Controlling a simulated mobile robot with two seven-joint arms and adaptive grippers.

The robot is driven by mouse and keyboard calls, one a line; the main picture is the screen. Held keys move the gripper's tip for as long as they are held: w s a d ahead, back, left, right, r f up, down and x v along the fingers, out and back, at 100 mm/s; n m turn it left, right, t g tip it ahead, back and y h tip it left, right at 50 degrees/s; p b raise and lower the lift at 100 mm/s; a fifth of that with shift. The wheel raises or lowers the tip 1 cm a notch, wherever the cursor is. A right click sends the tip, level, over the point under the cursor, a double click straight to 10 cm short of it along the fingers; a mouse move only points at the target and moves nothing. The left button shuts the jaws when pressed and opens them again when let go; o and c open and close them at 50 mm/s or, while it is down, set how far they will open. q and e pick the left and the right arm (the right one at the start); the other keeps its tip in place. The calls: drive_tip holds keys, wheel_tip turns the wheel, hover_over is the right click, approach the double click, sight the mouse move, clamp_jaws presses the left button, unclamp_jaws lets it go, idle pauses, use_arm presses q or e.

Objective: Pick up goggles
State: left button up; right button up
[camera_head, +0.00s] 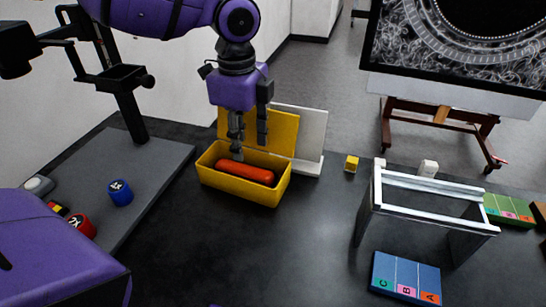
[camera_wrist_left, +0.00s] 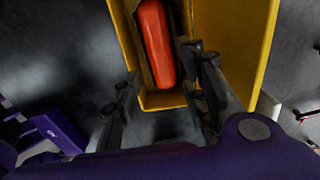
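I cannot make out any goggles in either view. An open yellow box (camera_head: 268,192) stands on the dark table with its lid raised at the back. A red-orange rounded cylinder (camera_head: 245,172) lies inside it. My left gripper (camera_head: 249,150) points down over the back part of the box. In the left wrist view its fingers (camera_wrist_left: 163,72) are spread apart with nothing held between them, and the red-orange cylinder (camera_wrist_left: 156,40) shows beyond them in the box (camera_wrist_left: 232,30). My right gripper is not in view.
A white panel (camera_head: 312,140) stands behind the box. The table's middle front is clear.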

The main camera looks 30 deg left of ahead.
sight(243, 167)
use_arm(q)
drive_tip(key=f, duration=0.4)
drive_tip(key=a+f, duration=0.1)
drive_tip(key=f, duration=0.1)
drive_tip(key=shift+s+f, duration=0.15)
drive_tip(key=shift+f, duration=0.5)
drive_tip(key=shift+c, duration=0.5)
drive_tip(key=c, duration=0.7)
